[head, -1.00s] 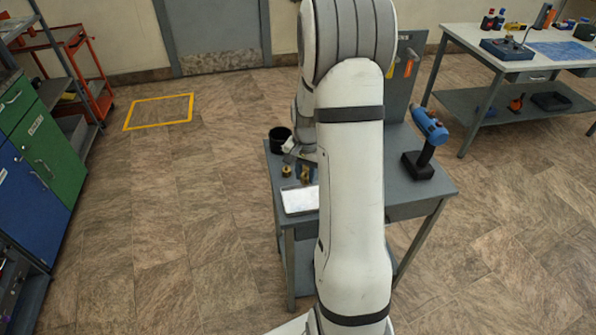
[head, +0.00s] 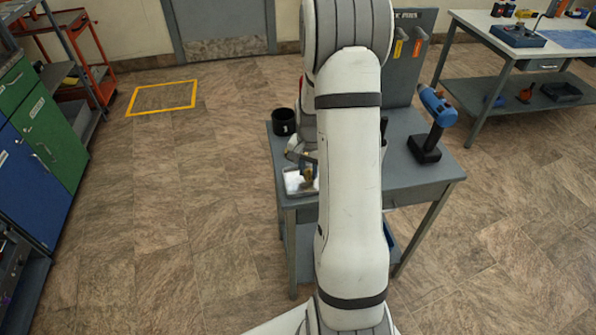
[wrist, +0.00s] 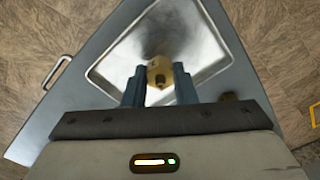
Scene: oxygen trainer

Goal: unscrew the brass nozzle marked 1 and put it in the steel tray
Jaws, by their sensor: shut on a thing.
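A brass nozzle (wrist: 159,72) is held between the two fingers of my gripper (wrist: 160,88), seen in the wrist view. My gripper is shut on it. I cannot read a number on it. The steel tray (wrist: 205,74) lies on the table beyond the fingertips, and the nozzle appears over its inside. In the head view the tray (head: 291,187) shows at the table's front left, partly hidden by my gripper (head: 308,172) and arm. The height of the nozzle above the tray floor is hard to tell.
The grey table (head: 400,185) carries a black cup (head: 284,122) at its back left and a blue drill (head: 430,125) standing at the right. My arm hides the table's middle. A white bench (head: 480,28) stands at the back right.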

